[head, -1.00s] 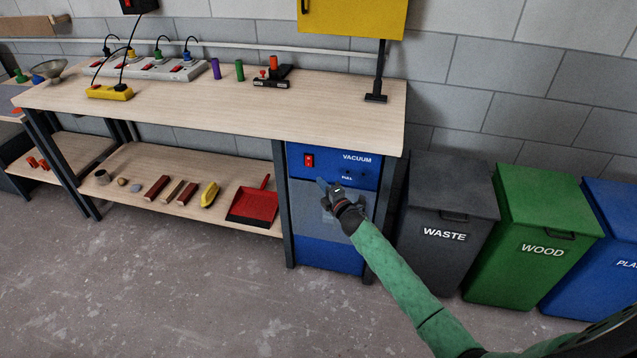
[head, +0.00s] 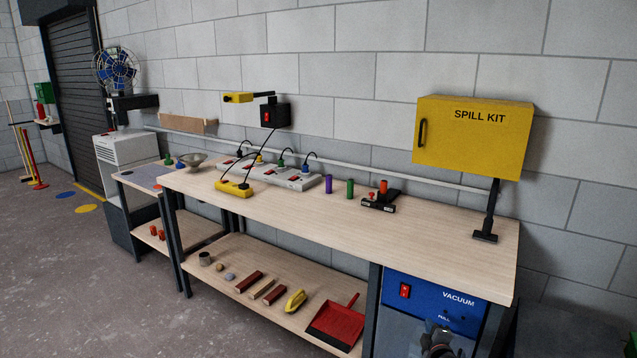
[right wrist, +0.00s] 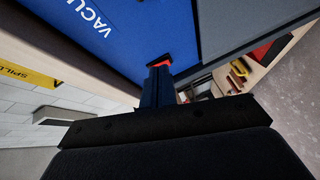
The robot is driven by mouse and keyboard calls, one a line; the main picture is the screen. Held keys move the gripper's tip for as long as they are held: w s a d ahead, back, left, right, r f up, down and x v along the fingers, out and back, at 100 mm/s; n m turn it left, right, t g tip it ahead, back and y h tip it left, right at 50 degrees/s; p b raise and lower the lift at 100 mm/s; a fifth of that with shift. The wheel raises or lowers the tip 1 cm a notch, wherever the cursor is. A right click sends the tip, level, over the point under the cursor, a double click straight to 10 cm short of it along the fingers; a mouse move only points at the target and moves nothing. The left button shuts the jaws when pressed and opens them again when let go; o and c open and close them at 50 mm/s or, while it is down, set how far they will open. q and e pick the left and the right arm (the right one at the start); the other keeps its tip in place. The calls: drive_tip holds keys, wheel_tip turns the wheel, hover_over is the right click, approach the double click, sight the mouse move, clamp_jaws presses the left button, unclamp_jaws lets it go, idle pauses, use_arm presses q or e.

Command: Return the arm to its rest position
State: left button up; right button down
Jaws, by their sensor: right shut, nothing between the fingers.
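My right gripper (head: 437,332) shows at the bottom edge of the head view, in front of the blue vacuum cabinet (head: 470,290) and just below its lower label. It is shut and empty. Most of the right arm is out of the picture. In the right wrist view the closed fingers (right wrist: 157,86) point toward the blue vacuum panel (right wrist: 125,50). A red switch (head: 405,291) is on the panel, up and left of the gripper. Red also shows beyond the fingertips in the wrist view. Contact with the panel cannot be told. My left gripper is not in view.
The workbench (head: 400,230) stands above and left of the gripper, its front edge close by. A red dustpan (head: 338,322) lies on the lower shelf (head: 235,265). A yellow spill kit cabinet (head: 472,135) hangs on the wall. Open floor (head: 90,290) lies at left.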

drive_tip(key=s+a+f+m+g+y, duration=0.1)
drive_tip(key=s+a+f+m+g, duration=0.4)
drive_tip(key=s, duration=0.7)
drive_tip(key=s+a+m+g, duration=0.3)
drive_tip(key=s+a, duration=0.3)
drive_tip(key=s, duration=0.6)
drive_tip(key=s+a+f+m+g+y, duration=0.1)
drive_tip(key=s+a+f+m+g, duration=0.4)
drive_tip(key=s, duration=0.7)
drive_tip(key=s+a+f+g, duration=0.1)
drive_tip(key=s+a+f, duration=0.1)
drive_tip(key=s, duration=0.7)
drive_tip(key=s+a+f+g, duration=0.1)
drive_tip(key=s+f, duration=0.3)
drive_tip(key=s, duration=0.5)
drive_tip(key=shift+a+n, duration=0.4)
drive_tip(key=shift+a, duration=0.25)
